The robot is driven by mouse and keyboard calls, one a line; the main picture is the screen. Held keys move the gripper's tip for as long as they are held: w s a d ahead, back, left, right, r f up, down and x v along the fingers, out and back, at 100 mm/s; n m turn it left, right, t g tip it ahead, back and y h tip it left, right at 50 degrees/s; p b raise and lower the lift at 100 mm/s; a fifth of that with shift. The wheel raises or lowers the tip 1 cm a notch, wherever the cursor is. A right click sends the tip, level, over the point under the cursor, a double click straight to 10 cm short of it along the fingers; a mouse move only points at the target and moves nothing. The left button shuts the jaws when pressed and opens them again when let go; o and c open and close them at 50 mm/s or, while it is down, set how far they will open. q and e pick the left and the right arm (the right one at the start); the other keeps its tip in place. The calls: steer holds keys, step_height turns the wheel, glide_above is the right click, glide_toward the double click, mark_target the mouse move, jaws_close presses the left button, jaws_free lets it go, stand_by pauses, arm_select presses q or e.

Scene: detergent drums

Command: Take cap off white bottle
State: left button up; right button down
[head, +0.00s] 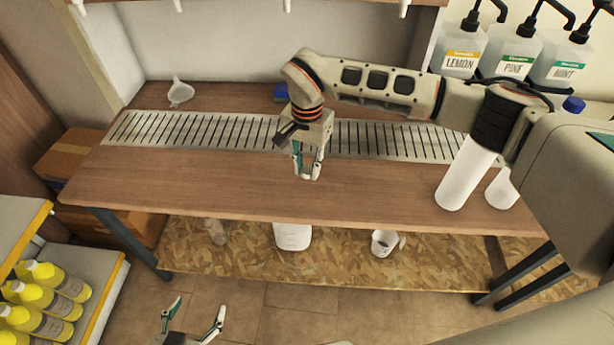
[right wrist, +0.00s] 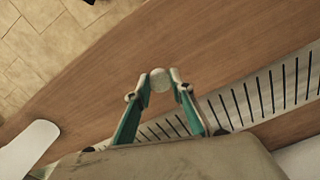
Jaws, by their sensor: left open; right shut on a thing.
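My right gripper (head: 309,172) is over the middle of the wooden table, pointing down. Its fingertips (right wrist: 161,82) are shut on a small pale round thing (right wrist: 160,78) that looks like a cap. A tall white cylinder (head: 464,177), seemingly a white bottle, stands on the table at the right. My right arm hides its top. Beside it is the lower part of another white container (head: 501,189), mostly hidden by my arm. A blue cap (head: 573,104) shows above the arm; I cannot tell what it sits on. My left gripper (head: 193,322) is open and empty, low in front of the table.
A metal drain grate (head: 200,131) runs along the back of the table (head: 170,178). A white funnel (head: 180,92) stands behind it. Labelled pump bottles (head: 517,55) stand at the back right. A jug (head: 292,236) and a cup (head: 384,243) are below. The table's left half is clear.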

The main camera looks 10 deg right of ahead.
mark_target(307, 170)
arm_select(q)
steer(key=shift+a+f, duration=0.1)
steer(key=shift+f, duration=0.25)
arm_select(e)
steer(key=shift+f, duration=2)
steer(key=shift+f, duration=0.15)
steer(key=c, duration=1.8)
jaws_free()
steer(key=shift+o, duration=0.2)
step_height(307, 170, up, 12)
steer(key=shift+r+p, duration=0.15)
steer(key=shift+p, duration=0.15)
arm_select(q)
steer(key=shift+s+r, duration=0.2)
steer(key=shift+s, duration=0.1)
arm_select(e)
steer(key=shift+s, duration=0.15)
